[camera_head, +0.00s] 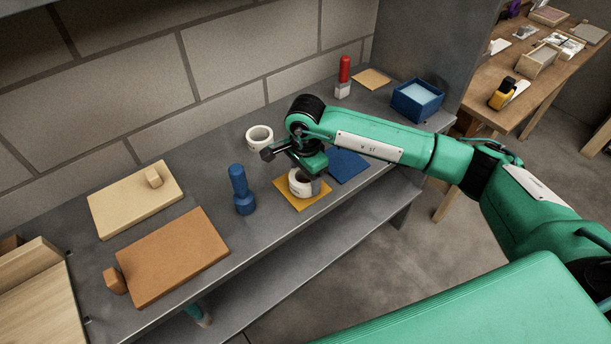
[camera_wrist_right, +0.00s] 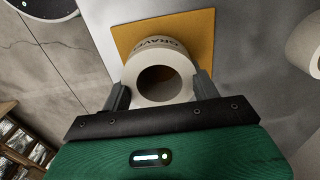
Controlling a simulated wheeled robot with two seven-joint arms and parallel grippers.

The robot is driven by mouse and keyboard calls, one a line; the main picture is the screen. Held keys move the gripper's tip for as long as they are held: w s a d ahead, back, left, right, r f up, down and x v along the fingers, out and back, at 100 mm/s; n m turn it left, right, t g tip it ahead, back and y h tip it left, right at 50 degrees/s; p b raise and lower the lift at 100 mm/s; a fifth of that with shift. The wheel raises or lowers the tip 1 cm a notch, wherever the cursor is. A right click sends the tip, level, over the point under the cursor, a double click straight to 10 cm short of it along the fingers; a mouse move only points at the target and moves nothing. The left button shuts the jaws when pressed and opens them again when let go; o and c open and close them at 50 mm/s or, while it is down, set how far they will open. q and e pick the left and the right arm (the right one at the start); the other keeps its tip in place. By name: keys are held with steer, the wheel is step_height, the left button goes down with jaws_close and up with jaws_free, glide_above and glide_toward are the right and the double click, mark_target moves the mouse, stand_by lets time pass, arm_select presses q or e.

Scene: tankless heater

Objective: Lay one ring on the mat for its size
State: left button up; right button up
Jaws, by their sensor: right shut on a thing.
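A white ring (camera_head: 300,183) with dark lettering is between the fingers of my right gripper (camera_head: 306,178), which is shut on it. In the right wrist view the ring (camera_wrist_right: 160,75) sits between both fingertips (camera_wrist_right: 161,92), over the orange-yellow mat (camera_wrist_right: 195,30). The mat (camera_head: 313,203) lies on the grey bench; whether the ring touches it I cannot tell. A second white ring (camera_head: 259,137) stands on the bench behind my gripper, and its edge shows in the wrist view (camera_wrist_right: 309,50). A blue mat (camera_head: 348,165) lies right of the yellow one. My left gripper is not in view.
A blue peg-like object (camera_head: 241,190) stands left of the yellow mat. Two boards, tan (camera_head: 130,205) and brown (camera_head: 175,258), lie further left. A red-handled object (camera_head: 344,78), a small tan square (camera_head: 372,78) and a blue box (camera_head: 417,98) are at the back right.

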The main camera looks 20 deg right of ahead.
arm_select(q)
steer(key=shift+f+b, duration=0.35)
arm_select(e)
steer(key=shift+f, duration=0.35)
